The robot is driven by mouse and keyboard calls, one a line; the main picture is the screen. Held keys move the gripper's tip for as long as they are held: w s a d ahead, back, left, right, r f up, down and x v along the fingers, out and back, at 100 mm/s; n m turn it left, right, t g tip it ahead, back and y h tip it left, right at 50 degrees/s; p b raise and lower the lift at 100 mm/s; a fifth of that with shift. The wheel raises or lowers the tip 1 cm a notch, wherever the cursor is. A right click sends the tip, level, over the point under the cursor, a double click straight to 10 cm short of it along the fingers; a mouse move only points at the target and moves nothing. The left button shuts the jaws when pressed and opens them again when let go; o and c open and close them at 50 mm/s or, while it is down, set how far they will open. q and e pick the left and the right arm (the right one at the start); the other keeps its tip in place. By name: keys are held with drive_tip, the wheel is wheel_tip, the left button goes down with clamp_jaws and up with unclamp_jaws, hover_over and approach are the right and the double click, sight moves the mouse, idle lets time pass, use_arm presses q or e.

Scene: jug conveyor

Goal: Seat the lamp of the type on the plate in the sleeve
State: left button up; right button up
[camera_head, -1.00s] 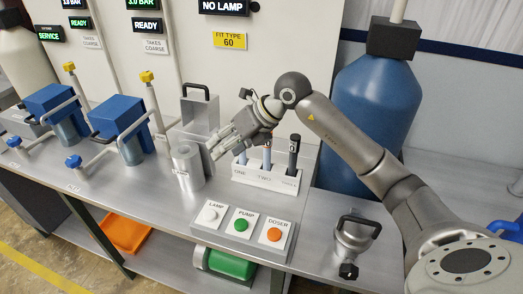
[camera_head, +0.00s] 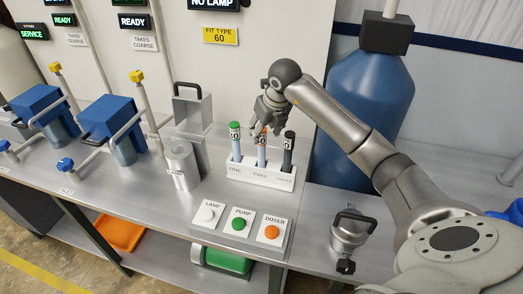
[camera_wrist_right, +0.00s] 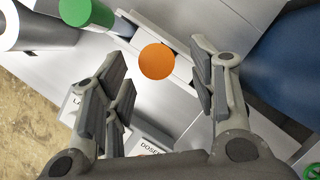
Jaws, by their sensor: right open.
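The yellow plate (camera_head: 220,36) reads FIT TYPE 60. A white rack (camera_head: 262,176) holds three upright lamps: a green-capped lamp (camera_head: 235,143) in slot one, an orange-capped lamp (camera_head: 262,153) in slot two, and a black-capped lamp (camera_head: 287,155) in slot three. I cannot read their numbers surely. The metal sleeve (camera_head: 182,167) stands left of the rack, its lamp display reading NO LAMP. My right gripper (camera_head: 264,132) is open above slot two. In the right wrist view its open fingers (camera_wrist_right: 160,78) lie either side of the orange cap (camera_wrist_right: 157,61), with the green cap (camera_wrist_right: 85,12) outside them. My left gripper is not in view.
A panel with LAMP, PUMP and DOSER buttons (camera_head: 240,226) lies in front of the rack. A metal box with a black handle (camera_head: 190,108) stands behind the sleeve. A metal canister (camera_head: 348,235) is at right. A blue tank (camera_head: 365,115) stands behind my arm.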

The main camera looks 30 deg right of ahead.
sight(262, 135)
drive_tip(key=shift+p+x, duration=0.65)
drive_tip(key=shift+x, duration=1.35)
drive_tip(key=shift+r, duration=0.15)
clamp_jaws()
